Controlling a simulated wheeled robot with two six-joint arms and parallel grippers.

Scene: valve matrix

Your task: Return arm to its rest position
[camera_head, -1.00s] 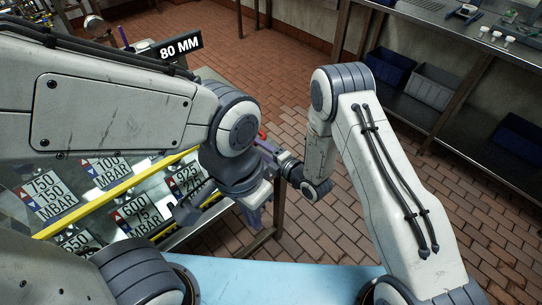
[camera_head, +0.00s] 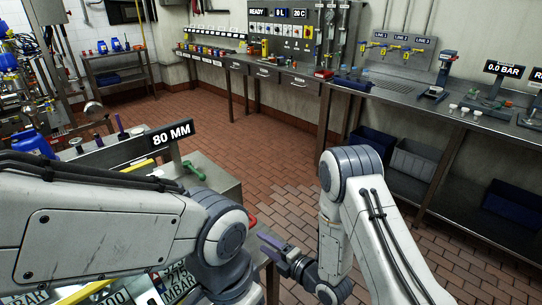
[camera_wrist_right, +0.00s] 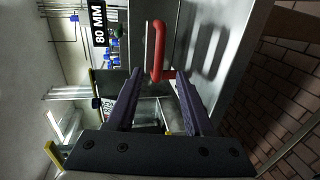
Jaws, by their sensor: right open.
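My right arm comes in from the right in the head view. Its gripper (camera_head: 268,243) points left, beside the edge of the metal bench with the signs. In the right wrist view the two purple fingers (camera_wrist_right: 158,88) stand apart with a gap between them. A red handle (camera_wrist_right: 157,48) shows beyond the fingertips, standing out from a metal surface; I see no grip on it. My left arm (camera_head: 100,235) crosses the lower left of the head view. Its wrist is near the bottom edge, and its fingers are not visible.
An "80 MM" sign (camera_head: 172,136) and a green handle (camera_head: 194,171) are on the bench at left. A long steel counter (camera_head: 465,115) with bins below stands at right. Open brick floor (camera_head: 270,160) lies between them.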

